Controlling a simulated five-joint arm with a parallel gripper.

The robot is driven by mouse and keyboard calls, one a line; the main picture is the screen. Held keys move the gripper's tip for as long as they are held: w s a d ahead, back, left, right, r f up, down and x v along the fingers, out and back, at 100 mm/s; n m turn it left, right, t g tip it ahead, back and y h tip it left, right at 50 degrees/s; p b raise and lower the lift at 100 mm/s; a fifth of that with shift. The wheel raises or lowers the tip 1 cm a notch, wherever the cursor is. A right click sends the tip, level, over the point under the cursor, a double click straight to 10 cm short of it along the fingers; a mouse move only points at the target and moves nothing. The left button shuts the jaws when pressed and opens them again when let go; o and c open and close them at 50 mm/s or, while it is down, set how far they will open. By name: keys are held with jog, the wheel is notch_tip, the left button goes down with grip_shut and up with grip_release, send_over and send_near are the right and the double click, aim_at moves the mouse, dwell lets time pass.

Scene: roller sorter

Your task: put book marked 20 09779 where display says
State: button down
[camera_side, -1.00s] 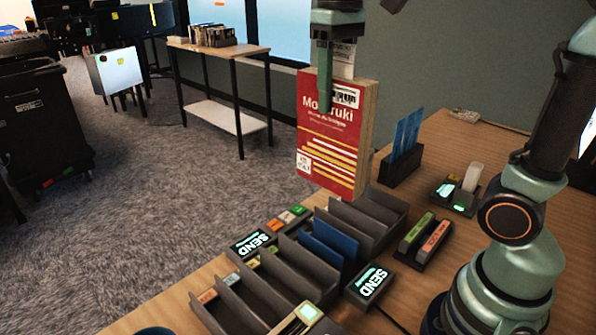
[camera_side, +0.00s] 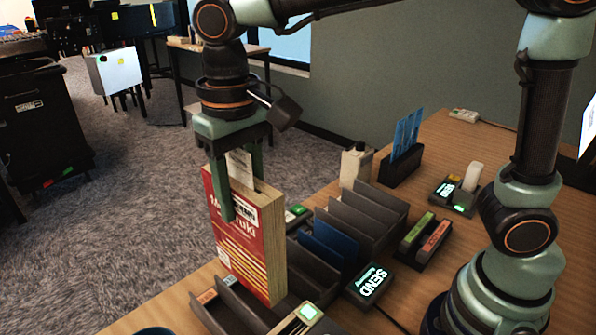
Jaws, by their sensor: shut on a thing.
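My gripper (camera_side: 243,200) is shut on a thick red book (camera_side: 240,240) with white lettering and yellow stripes on its cover. The book is upright, its pale page edge facing right. A white slip (camera_side: 241,163) sticks up from its top between the fingers; its print is too small to read. The book's lower end is over or in the front slots of the dark sorter rack (camera_side: 362,232); I cannot tell whether it touches.
A blue divider (camera_side: 330,243) stands in a middle slot. A holder with blue cards (camera_side: 404,150), a white bottle (camera_side: 355,166) and a holder with green and orange strips (camera_side: 424,238) stand around the rack. Bare wooden tabletop (camera_side: 470,150) lies at the back right.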

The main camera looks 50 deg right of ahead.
jog(key=shift+f, duration=5.25)
jog(key=shift+c, duration=1.4)
grip_release()
notch_tip(320, 180, up, 12)
jog(key=shift+r, duration=0.1)
jog(key=s+d+f+t, duration=0.1)
jog(key=d+t, duration=0.1)
jog(key=d, duration=0.8)
jog(key=s+d+f+t, duration=0.1)
jog(key=s+d+t, duration=0.1)
jog(key=d, duration=0.9)
jog(key=shift+s+d+t, duration=0.15)
jog(key=shift+s+t, duration=0.1)
jog(key=shift+t, duration=0.55)
